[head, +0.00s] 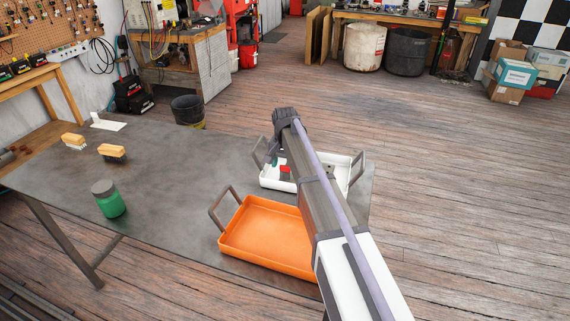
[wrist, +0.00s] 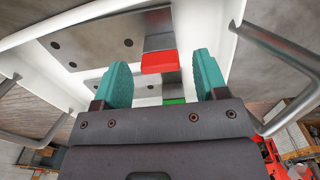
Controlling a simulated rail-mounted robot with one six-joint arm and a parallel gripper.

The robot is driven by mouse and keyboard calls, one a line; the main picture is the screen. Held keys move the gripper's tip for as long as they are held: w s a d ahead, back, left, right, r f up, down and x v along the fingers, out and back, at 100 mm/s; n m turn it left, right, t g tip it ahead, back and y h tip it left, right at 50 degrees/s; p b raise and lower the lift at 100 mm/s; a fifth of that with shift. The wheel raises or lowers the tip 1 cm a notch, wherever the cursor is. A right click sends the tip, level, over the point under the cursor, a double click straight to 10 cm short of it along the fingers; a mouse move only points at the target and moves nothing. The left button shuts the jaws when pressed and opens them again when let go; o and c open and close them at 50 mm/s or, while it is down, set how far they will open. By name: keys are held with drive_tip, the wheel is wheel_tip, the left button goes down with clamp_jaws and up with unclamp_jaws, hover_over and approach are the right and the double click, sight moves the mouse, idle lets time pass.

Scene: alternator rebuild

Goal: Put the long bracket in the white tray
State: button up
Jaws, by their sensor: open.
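The white tray (head: 272,184) stands on the table, partly hidden behind my arm. In the wrist view its white wall (wrist: 55,25) surrounds several metal parts. A flat grey plate with dark holes, apparently the long bracket (wrist: 95,42), lies in the tray at upper left. It also seems to show in the head view (head: 329,169), right of my arm. My gripper (wrist: 162,66) points down over the tray with its teal fingers open. A red-ended metal piece (wrist: 160,62) shows between the fingers; I cannot tell whether they touch it. The gripper body hides the tray's near part.
An orange tray (head: 262,240) stands in front of the white one. Wire handles (head: 357,170) rise from the trays' ends. A green jar (head: 109,199) and two brushes (head: 112,151) (head: 73,140) are at left. The table's middle is clear. A green-ended piece (wrist: 174,101) lies in the white tray.

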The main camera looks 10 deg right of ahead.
drive_tip(key=r+p, duration=0.6)
drive_tip(key=r, duration=0.2)
drive_tip(key=shift+s+r, duration=0.2)
drive_tip(key=s+n, duration=0.6)
drive_tip(key=s, duration=2.5)
drive_tip(key=shift+w, duration=0.1)
